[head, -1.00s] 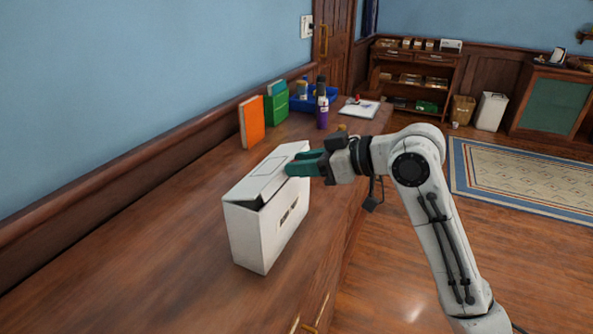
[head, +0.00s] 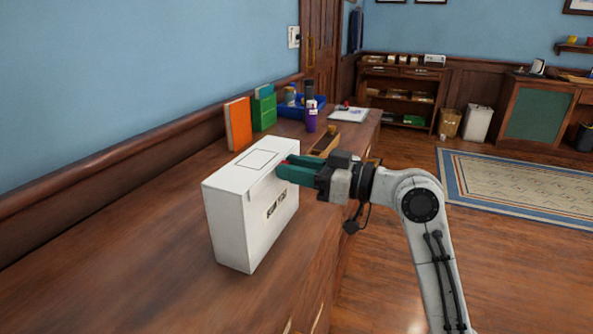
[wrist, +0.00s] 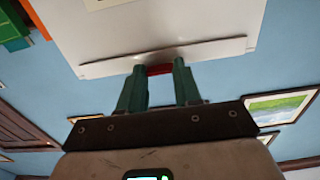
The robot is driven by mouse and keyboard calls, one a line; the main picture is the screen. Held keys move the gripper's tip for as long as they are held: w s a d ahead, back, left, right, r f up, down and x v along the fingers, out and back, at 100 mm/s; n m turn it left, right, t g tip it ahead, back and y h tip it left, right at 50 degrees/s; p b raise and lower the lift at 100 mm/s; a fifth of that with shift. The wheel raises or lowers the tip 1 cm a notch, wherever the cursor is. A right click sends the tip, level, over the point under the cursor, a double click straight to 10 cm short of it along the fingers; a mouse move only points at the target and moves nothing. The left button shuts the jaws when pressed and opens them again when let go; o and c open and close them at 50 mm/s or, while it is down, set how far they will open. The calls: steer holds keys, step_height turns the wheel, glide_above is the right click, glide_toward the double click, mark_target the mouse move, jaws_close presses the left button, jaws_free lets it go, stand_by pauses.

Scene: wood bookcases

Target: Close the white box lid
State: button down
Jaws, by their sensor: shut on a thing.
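The white box (head: 234,232) stands upright on the wooden cabinet top, with a dark printed label on its long side. Its lid (head: 240,176) lies flat across the top, and no gap shows along the visible edges. My gripper (head: 283,168) is at the lid's right edge, with green fingers shut on a small red tab (wrist: 160,70) there. In the wrist view, the white lid (wrist: 165,35) is just beyond my fingertips (wrist: 160,72). The fingers hide part of that edge.
An orange book (head: 238,124), green books (head: 264,112), a blue bin (head: 291,109) and a purple bottle (head: 312,119) stand behind the box. A brown wooden tray (head: 326,144) lies near my gripper. The cabinet top left of the box is clear.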

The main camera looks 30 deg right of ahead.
steer(key=c, duration=0.8)
jaws_free()
steer(key=shift+o, duration=0.2)
steer(key=v, duration=1)
steer(key=shift+s+d, duration=0.2)
steer(key=shift+s, duration=0.1)
steer(key=shift+f, duration=0.1)
